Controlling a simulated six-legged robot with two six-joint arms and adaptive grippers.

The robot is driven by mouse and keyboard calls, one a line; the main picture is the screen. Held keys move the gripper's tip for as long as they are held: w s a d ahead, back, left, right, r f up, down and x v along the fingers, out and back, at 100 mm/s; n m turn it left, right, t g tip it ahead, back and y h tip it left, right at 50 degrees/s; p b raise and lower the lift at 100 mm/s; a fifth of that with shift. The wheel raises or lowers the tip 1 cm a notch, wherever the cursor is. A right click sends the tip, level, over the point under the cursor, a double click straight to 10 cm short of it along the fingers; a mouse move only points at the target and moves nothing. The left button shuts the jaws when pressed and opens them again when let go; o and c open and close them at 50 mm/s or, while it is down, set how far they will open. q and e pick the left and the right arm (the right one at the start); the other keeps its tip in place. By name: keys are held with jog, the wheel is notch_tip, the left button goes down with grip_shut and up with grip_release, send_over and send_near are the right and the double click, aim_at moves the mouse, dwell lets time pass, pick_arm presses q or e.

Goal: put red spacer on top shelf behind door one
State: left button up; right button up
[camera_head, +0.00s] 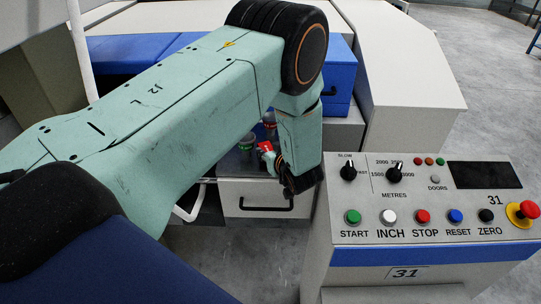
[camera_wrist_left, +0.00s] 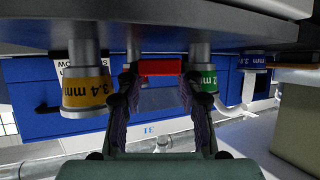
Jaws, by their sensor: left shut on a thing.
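The red spacer also shows as a small red patch in the head view (camera_head: 265,147). It is close to the grey surface; I cannot tell whether it touches. No open shelf or door marked one can be made out. My right gripper is not in view.
Close by stand an orange-banded 3.4 mm spacer (camera_wrist_left: 88,92), a green-banded one (camera_wrist_left: 207,78) and a blue-banded one (camera_wrist_left: 255,62). A white drawer front (camera_head: 240,200) with a black handle is below. The control panel (camera_head: 430,240) stands at the right.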

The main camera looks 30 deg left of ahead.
pick_arm(q)
jog(key=shift+f, duration=0.85)
jog(key=shift+w+d, duration=0.1)
jog(key=shift+w, duration=0.1)
jog(key=shift+s+f, duration=0.1)
jog(key=o, duration=0.9)
jog(key=shift+c, duration=0.2)
